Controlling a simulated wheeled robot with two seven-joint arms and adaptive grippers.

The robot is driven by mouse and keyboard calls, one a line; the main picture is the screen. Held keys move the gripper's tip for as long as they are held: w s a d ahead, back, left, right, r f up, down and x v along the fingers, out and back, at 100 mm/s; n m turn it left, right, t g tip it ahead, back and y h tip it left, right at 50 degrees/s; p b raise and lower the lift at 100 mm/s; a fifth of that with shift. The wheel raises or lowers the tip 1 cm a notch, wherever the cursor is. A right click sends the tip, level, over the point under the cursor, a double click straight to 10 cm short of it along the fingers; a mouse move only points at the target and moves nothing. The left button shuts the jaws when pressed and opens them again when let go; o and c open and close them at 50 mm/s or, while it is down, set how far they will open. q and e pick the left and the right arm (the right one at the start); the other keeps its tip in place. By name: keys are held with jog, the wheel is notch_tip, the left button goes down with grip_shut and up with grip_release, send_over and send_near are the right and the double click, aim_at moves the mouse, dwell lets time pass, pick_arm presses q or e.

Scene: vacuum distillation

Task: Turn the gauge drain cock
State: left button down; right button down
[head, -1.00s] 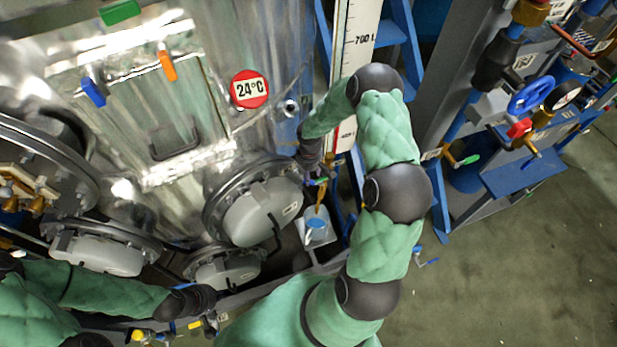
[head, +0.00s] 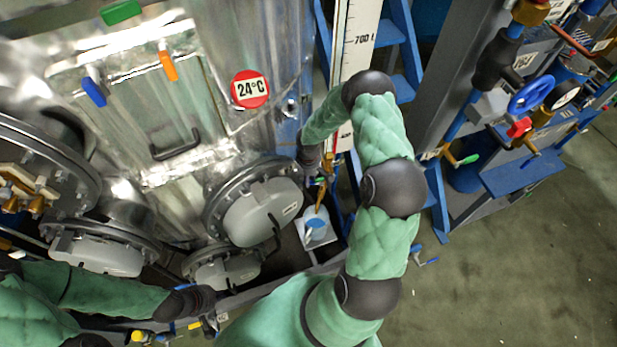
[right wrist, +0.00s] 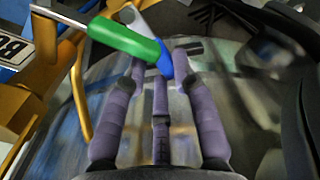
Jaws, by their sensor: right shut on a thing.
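In the head view my right gripper (head: 318,172) is low at the foot of the white level gauge (head: 356,45); the cock there is mostly hidden by the hand. My left gripper (head: 208,304) is at the lower left, by the pipes under the vessel, its fingers too dark to read.
The steel vessel (head: 285,70) with its round flanged covers (head: 262,212) stands left of my right arm. A white and blue container (head: 316,230) is just below my right gripper. Valves with a blue handwheel (head: 531,95) stand at the right. Open floor (head: 520,270) lies lower right.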

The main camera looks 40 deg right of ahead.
jog(key=shift+w+d+m+b, duration=0.15)
jog(key=shift+d+m+b, duration=0.1)
jog(key=shift+m+b, duration=0.8)
jog(key=c, duration=1)
grip_release()
jog(key=shift+n, duration=0.25)
jog(key=shift+r, duration=3.75)
